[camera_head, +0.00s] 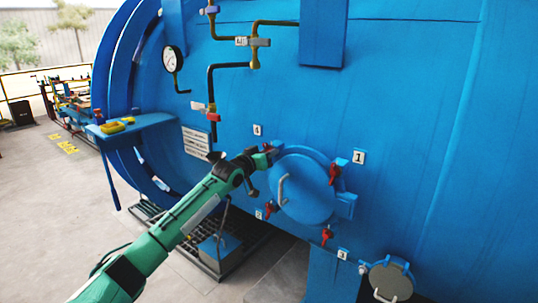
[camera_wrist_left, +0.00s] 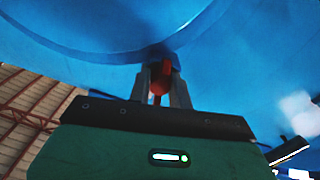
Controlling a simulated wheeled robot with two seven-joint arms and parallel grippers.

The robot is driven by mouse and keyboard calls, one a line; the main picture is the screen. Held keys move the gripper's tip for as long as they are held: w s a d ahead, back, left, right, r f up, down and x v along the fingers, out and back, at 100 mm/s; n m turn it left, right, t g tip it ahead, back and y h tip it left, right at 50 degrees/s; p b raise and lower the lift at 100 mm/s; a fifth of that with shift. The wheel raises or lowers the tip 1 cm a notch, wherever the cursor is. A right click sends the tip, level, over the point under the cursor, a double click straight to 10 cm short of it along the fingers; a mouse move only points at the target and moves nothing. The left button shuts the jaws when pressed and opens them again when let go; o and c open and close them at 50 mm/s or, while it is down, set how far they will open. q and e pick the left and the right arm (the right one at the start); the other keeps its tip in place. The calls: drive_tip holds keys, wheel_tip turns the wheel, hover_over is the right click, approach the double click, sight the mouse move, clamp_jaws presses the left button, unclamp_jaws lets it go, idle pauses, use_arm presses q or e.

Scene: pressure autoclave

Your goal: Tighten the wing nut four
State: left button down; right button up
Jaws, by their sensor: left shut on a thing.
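The round blue hatch cover (camera_head: 302,188) with a curved handle is shut against the tank. The red wing nut four (camera_head: 268,147) sits at its upper left, below the label 4 (camera_head: 257,130). My left gripper (camera_head: 266,158) reaches it from the left and is shut on it. In the left wrist view, the red nut (camera_wrist_left: 158,86) shows between the two fingers of my left gripper (camera_wrist_left: 160,82), close against the blue surface. The fingers and wrist partly hide the nut. My right gripper is not in view.
Other red wing nuts are at the upper right (camera_head: 335,174), lower right (camera_head: 327,236) and lower left (camera_head: 270,208) of the cover. A blue side table (camera_head: 150,124) holds yellow items. A smaller round grey-faced port (camera_head: 391,281) is at the lower right. Floor at left is open.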

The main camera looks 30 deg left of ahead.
use_arm(q)
drive_tip(key=shift+f+m, duration=0.1)
drive_tip(key=shift+m, duration=1.5)
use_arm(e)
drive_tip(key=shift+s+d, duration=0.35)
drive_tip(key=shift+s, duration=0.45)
use_arm(q)
drive_tip(key=shift+f, duration=0.1)
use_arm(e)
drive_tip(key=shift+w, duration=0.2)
use_arm(q)
drive_tip(key=c, duration=1.3)
unclamp_jaws()
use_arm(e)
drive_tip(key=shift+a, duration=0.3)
